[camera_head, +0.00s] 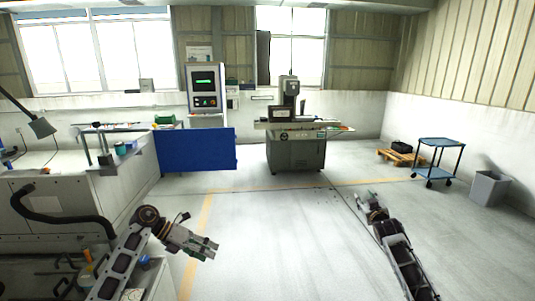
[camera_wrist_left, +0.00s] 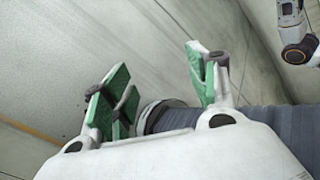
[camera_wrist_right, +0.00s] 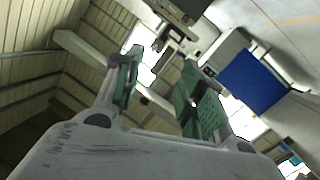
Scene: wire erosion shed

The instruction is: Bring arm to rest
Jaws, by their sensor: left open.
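My left gripper (camera_head: 207,249) is low at the left in the head view, beside the white workbench and over the floor. In the left wrist view its two green-padded fingers (camera_wrist_left: 158,82) stand apart with nothing between them. My right gripper (camera_head: 368,199) is at the lower right in the head view, in front of open floor. In the right wrist view its green-padded fingers (camera_wrist_right: 160,84) are apart and hold nothing. Both arms are raised clear of the furniture behind them.
A white bench (camera_head: 60,207) with a dark hose runs along the left, close to my left arm. A blue panel (camera_head: 196,150) and a grey machine (camera_head: 296,153) stand ahead. A blue cart (camera_head: 440,142) and grey bin (camera_head: 489,188) are at right. The middle floor is clear.

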